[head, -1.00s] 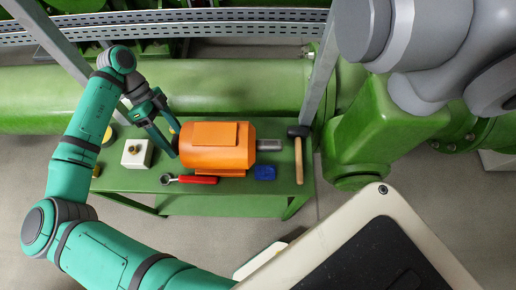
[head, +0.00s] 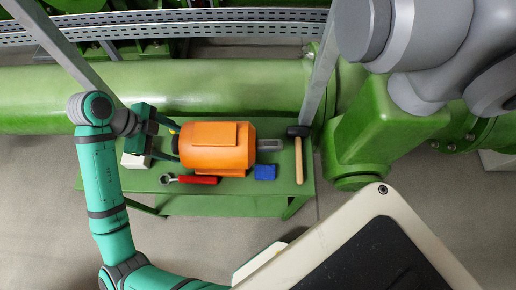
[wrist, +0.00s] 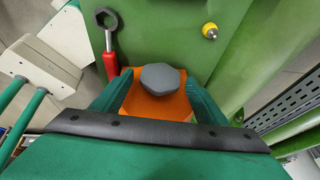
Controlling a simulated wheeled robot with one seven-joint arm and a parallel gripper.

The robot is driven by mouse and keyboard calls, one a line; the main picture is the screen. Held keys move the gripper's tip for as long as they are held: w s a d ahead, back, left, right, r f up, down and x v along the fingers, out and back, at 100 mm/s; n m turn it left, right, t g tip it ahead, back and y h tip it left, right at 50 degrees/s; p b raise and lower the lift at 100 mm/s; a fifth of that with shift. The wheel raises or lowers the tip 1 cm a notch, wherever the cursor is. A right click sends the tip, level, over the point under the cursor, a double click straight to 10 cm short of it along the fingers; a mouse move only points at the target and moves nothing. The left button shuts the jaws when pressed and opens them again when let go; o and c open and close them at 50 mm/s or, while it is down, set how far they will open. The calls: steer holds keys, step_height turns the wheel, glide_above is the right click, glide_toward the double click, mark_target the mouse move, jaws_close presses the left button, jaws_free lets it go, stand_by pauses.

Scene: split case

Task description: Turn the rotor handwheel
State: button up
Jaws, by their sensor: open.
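The orange motor-like body (head: 217,147) lies on the green bench, with a grey shaft (head: 269,144) out of its right end. In the wrist view, a grey many-sided knob, seemingly the rotor handwheel (wrist: 161,77), stands in front of the orange body (wrist: 172,107). In the head view this left end is mostly hidden by my gripper. My gripper (head: 175,145) is open at the left end of the orange body, pointing right. In the wrist view its two green fingers lie on either side of the knob; I cannot tell whether they touch it.
A red-handled wrench (head: 197,180) lies in front of the orange body, with a blue block (head: 265,172) to its right. A hammer (head: 299,160) lies at the bench's right end. A white box (head: 134,160) stands at the left, partly behind my gripper. A large green pipe (head: 60,95) runs behind.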

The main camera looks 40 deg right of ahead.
steer(key=shift+s+a+f+m+t+h, duration=0.1)
steer(key=shift+s+m+t+h, duration=0.1)
steer(key=shift+t+h, duration=0.3)
steer(key=shift+s+a+m+t+h, duration=0.1)
steer(key=shift+m+t+h, duration=0.1)
steer(key=shift+t+h, duration=0.3)
steer(key=shift+t, duration=0.3)
